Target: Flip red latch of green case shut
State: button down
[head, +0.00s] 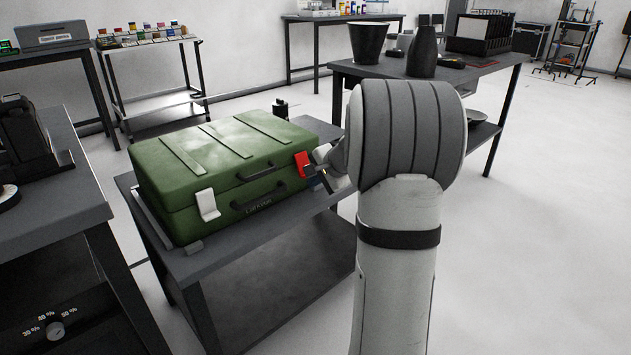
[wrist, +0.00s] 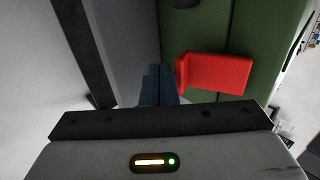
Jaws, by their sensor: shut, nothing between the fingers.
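The green case (head: 225,160) lies closed on a grey table, its front with handles facing me. Its red latch (head: 302,164) is at the right end of the front, near the lid seam. In the wrist view the red latch (wrist: 215,72) lies against the green wall and crosses the seam line. I cannot tell whether it is fully fastened. My gripper (head: 313,171) is beside the red latch, partly hidden by my arm in the head view. In the wrist view its fingers (wrist: 161,72) are together and empty, just left of the latch, and contact is unclear.
A white latch (head: 207,204) sits on the case front's left end. The grey table (head: 215,262) has a narrow bare strip in front of the case. A dark workbench (head: 60,205) stands left; another table (head: 500,72) with a black bucket (head: 367,42) stands behind right. Floor at right is clear.

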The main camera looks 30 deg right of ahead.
jog(key=shift+r, duration=0.1)
dwell(0.7)
jog(key=shift+r+p, duration=0.65)
jog(key=shift+r, duration=0.1)
jog(key=shift+s+r, duration=0.15)
jog(key=s+d+r+p, duration=0.3)
jog(key=s+r, duration=0.3)
jog(key=s, duration=0.5)
jog(key=shift+s+r, duration=0.25)
jog(key=shift+s, duration=0.05)
jog(key=shift+a, duration=0.1)
